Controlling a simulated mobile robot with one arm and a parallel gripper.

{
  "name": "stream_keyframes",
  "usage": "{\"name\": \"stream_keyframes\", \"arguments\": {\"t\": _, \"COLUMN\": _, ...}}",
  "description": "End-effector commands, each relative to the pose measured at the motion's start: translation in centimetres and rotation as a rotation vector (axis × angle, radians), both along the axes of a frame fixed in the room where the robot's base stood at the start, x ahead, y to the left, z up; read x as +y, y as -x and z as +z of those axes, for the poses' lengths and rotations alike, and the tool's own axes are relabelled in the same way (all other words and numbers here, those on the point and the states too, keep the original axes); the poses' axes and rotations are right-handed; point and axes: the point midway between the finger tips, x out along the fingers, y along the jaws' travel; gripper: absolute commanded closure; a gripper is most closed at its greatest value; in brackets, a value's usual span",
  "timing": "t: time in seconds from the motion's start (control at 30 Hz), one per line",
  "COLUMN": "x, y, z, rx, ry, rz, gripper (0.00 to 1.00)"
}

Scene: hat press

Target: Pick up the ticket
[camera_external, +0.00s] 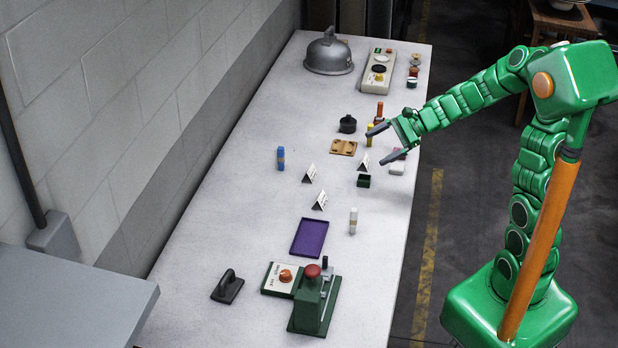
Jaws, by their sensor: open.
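No thing is clearly recognisable as the ticket at this size. Small white folded cards with dark marks stand on the long table (215,255): one at the middle (310,173), one just in front of it (320,201), and one farther back (363,162). My gripper (377,145) reaches in from the right, over the table's right part. Its two dark fingers are spread apart with nothing visible between them. The rearmost card is just left of the fingers. A small pale block with a pinkish top (396,163) sits right of them, partly hidden by the gripper.
A purple tray (309,238) and a green press (315,300) stand in front.

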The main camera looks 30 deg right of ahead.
Motion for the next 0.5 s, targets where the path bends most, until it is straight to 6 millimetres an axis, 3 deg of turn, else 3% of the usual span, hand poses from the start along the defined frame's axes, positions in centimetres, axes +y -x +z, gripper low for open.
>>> {"name": "stream_keyframes", "arguments": {"t": 0.1, "x": -2.3, "y": -2.8, "z": -2.1, "rx": 0.078, "ry": -0.067, "rz": -0.140, "gripper": 0.10}}
{"name": "stream_keyframes", "arguments": {"t": 0.3, "x": -6.9, "y": -6.7, "z": -6.2, "rx": 0.216, "ry": -0.173, "rz": -0.374, "gripper": 0.10}}
{"name": "stream_keyframes", "arguments": {"t": 0.5, "x": -10.8, "y": -8.8, "z": -10.2, "rx": 0.336, "ry": -0.253, "rz": -0.559, "gripper": 0.10}}
